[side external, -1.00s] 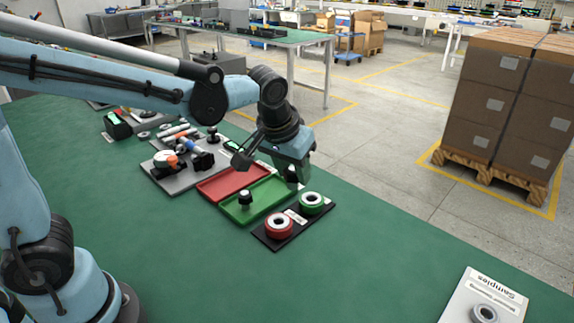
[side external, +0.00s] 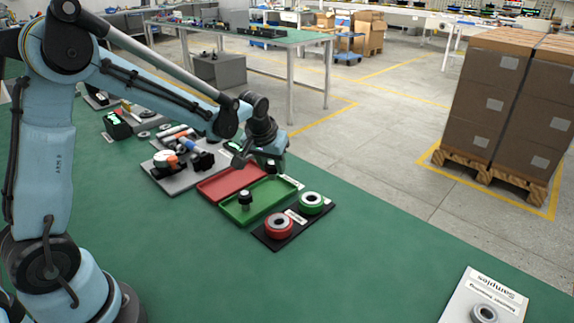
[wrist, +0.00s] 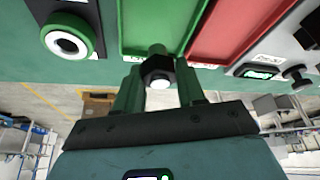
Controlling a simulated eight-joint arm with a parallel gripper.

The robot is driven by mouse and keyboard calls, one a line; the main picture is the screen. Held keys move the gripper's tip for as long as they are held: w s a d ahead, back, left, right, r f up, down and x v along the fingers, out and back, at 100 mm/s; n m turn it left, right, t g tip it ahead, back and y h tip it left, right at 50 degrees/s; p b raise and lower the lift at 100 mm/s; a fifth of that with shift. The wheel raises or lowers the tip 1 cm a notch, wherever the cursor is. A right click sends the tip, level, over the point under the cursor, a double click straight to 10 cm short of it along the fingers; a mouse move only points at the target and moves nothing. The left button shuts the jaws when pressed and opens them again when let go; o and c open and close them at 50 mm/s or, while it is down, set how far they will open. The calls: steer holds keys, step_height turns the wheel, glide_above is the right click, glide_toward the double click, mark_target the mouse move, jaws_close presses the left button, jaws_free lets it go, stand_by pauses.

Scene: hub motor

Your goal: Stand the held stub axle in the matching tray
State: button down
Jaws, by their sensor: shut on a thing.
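My gripper (wrist: 158,88) is shut on a dark stub axle (wrist: 157,68), which shows between the green fingers in the wrist view with a pale round end. In the side view my gripper (side external: 271,168) hangs near the far edge of the green tray (side external: 262,212), where the held axle is hard to make out. Another dark stub axle (side external: 245,199) stands upright in the green tray. The red tray (side external: 212,194) lies beside it and looks empty. Both the green tray (wrist: 135,28) and the red tray (wrist: 222,35) also show in the wrist view.
A black plate with a red ring (side external: 278,225) and a green ring (side external: 312,202) lies right of the green tray. A grey board (side external: 168,180) with several parts lies to the left. A samples plate (side external: 484,300) is at lower right. The front of the table is clear.

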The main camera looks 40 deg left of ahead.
mark_target(271, 172)
steer(key=shift+f, duration=2.05)
steer(key=shift+f, duration=0.1)
steer(key=c, duration=0.7)
jaws_free()
steer(key=shift+o, duration=0.2)
steer(key=v, duration=1.2)
steer(key=s+d+m+t+h, duration=0.1)
steer(key=s+d+m+t, duration=0.2)
steer(key=s, duration=1)
steer(key=shift+s+d+r+m+h, duration=0.4)
steer(key=shift+d+m, duration=0.3)
steer(key=shift+d, duration=0.65)
